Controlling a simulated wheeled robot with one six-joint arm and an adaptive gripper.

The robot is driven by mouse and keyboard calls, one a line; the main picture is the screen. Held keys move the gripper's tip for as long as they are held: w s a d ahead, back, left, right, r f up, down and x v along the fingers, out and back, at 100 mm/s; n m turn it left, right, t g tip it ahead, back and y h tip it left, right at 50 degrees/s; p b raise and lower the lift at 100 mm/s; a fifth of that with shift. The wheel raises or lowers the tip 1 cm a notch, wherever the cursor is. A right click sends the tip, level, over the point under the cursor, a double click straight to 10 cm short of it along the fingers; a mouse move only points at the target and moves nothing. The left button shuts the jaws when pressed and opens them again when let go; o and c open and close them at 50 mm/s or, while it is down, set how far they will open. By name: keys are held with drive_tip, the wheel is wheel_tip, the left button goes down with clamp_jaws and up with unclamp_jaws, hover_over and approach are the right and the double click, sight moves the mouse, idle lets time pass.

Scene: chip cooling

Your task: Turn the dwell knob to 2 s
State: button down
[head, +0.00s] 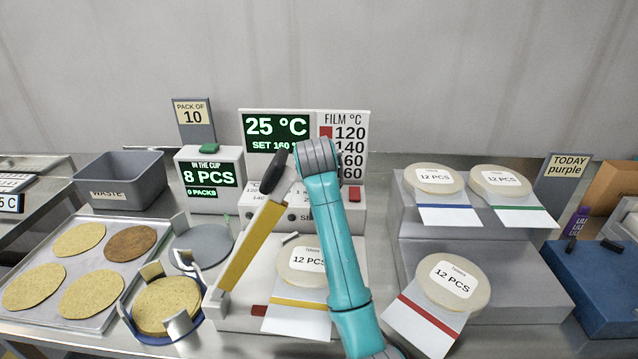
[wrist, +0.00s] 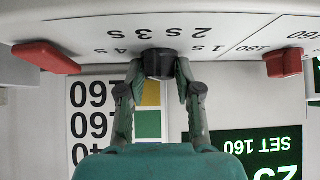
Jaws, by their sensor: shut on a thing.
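The dwell knob (wrist: 158,62) is a dark round knob on the white panel, seen upside down in the wrist view. Labels 1 s, 2 s, 3 s and 4 s are printed around it, partly covered. My gripper (wrist: 161,76) has its fingers on both sides of the knob and is shut on it. I cannot make out a pointer mark on the knob. In the head view my teal arm covers the gripper and the knob; part of the white control panel (head: 262,199) shows left of the arm.
A red knob (wrist: 285,62) by the 160 and 180 labels and a red lever (wrist: 45,57) flank the dwell knob. The display (head: 277,132) reads 25 °C, SET 160. A raised yellow bar (head: 250,245) with a black handle stands close left of my arm.

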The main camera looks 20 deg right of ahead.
drive_tip(key=m+h, duration=0.1)
drive_tip(key=m+g, duration=0.1)
drive_tip(key=m+h, duration=0.1)
drive_tip(key=shift+w+a+m+h, duration=0.1)
drive_tip(key=shift+a+m+h, duration=0.2)
drive_tip(key=shift+m, duration=0.1)
drive_tip(key=shift+m+g+h, duration=0.8)
drive_tip(key=shift+m+g, duration=0.1)
drive_tip(key=shift+m, duration=0.5)
drive_tip(key=c, duration=0.8)
unclamp_jaws()
wheel_tip(320, 180, up, 10)
drive_tip(key=shift+f, duration=0.1)
